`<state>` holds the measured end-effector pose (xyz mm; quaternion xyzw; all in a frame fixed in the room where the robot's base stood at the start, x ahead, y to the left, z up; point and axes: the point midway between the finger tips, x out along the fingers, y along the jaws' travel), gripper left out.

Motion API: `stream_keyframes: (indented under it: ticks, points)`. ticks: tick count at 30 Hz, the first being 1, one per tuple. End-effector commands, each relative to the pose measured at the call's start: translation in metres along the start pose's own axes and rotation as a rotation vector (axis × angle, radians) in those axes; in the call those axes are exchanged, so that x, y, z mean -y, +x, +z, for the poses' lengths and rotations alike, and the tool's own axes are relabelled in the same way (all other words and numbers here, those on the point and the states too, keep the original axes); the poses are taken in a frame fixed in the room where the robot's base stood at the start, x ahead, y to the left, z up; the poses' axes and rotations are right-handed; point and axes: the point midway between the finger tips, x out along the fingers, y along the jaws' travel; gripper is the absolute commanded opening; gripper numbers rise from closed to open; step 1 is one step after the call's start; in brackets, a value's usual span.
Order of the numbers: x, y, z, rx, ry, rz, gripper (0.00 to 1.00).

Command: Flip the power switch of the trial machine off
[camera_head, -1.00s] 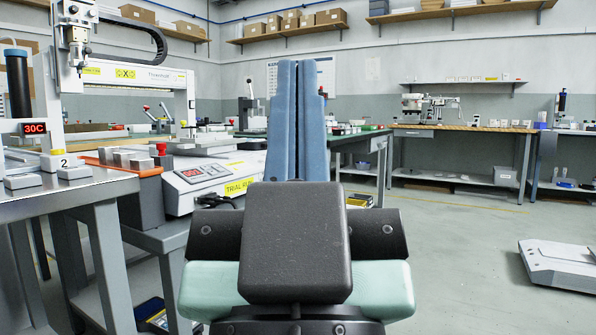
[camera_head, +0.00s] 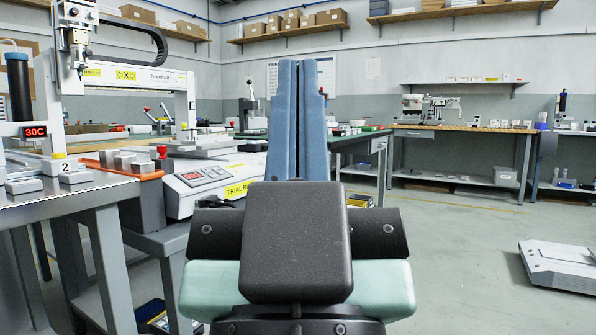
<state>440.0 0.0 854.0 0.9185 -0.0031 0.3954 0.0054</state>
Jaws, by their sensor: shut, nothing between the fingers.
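The trial machine is a white gantry machine (camera_head: 191,108) at the left, with a low white control panel (camera_head: 198,190) on its front. I cannot make out which part is the power switch.
A grey bench (camera_head: 75,200) with metal blocks stands in the left foreground. A small black item (camera_head: 214,201) lies by the panel. A green-topped table (camera_head: 352,139) and a wooden-topped bench (camera_head: 460,127) stand behind. Open floor (camera_head: 455,235) lies to the right, with a grey platform (camera_head: 560,262).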

Motion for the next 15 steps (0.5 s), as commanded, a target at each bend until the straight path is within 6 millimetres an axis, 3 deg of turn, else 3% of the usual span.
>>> stream_keyframes:
  ticks: [15]
  points:
    - [-0.001,0.117,-0.111,0.000,0.005,0.000,0.00]
